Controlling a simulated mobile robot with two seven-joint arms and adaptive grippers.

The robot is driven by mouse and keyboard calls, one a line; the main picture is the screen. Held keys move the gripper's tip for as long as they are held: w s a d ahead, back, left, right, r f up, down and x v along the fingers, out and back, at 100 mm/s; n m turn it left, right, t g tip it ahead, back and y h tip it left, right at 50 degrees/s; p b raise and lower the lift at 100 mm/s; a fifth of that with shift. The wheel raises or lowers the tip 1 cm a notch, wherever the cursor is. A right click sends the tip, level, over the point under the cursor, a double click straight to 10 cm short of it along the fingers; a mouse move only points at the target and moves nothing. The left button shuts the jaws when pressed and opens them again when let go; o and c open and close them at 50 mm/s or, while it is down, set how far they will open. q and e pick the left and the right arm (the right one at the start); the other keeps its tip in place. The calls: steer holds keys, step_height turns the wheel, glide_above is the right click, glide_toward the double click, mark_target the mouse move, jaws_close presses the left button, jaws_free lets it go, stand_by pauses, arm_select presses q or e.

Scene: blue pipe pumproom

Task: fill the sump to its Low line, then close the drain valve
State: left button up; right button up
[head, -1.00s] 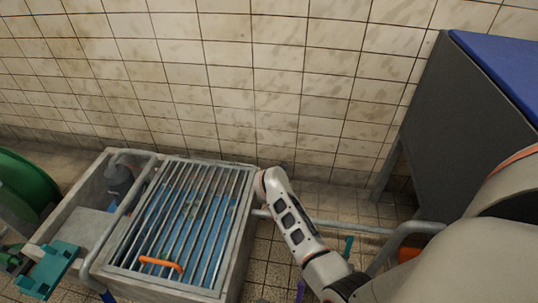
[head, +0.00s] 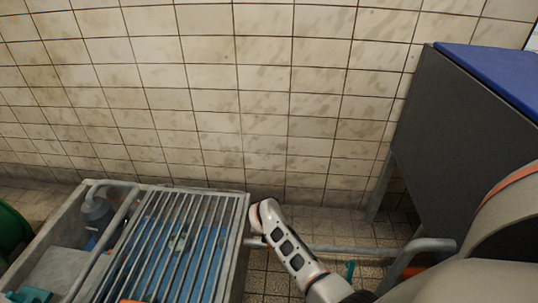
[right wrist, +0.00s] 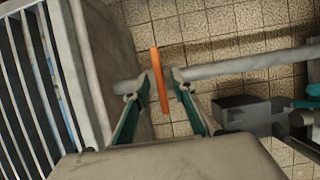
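The sump (head: 238,250) is a grey concrete basin with a barred metal grate (head: 190,205) on top. Blue water (head: 152,235) shows below the bars, and a small pale grey-green piece (head: 180,242) sits among it. I cannot make out a Low line. In the right wrist view an orange lever (right wrist: 155,58) stands across a grey drain pipe (right wrist: 225,68) beside the sump wall (right wrist: 85,70). My right gripper (right wrist: 165,79) is open, with its green-padded fingers either side of the lever.
A grey pump (head: 95,213) with a bent pipe stands in the sump's left compartment. A teal piece (head: 30,295) is at the bottom left. A dark cabinet with a blue top (head: 500,68) stands right. A tiled wall closes the back.

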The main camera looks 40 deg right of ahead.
jaws_close()
steer(key=shift+r+n, duration=0.1)
steer(key=shift+n, duration=0.4)
steer(key=shift+n+p, duration=0.4)
steer(key=shift+n+t+y, duration=0.3)
steer(key=shift+n+y, duration=0.1)
steer(key=shift+n, duration=0.2)
steer(key=shift+s, duration=0.1)
arm_select(q)
steer(key=shift+w+a+r+m, duration=0.1)
steer(key=shift+w+a+m, duration=0.1)
steer(key=shift+a+m, duration=0.2)
steer(key=shift+w+a+m, duration=0.15)
steer(key=shift+a+m, duration=0.15)
steer(key=shift+a, duration=0.2)
arm_select(e)
jaws_free()
arm_select(q)
steer(key=shift+d+r, duration=0.1)
steer(key=shift+d, duration=0.05)
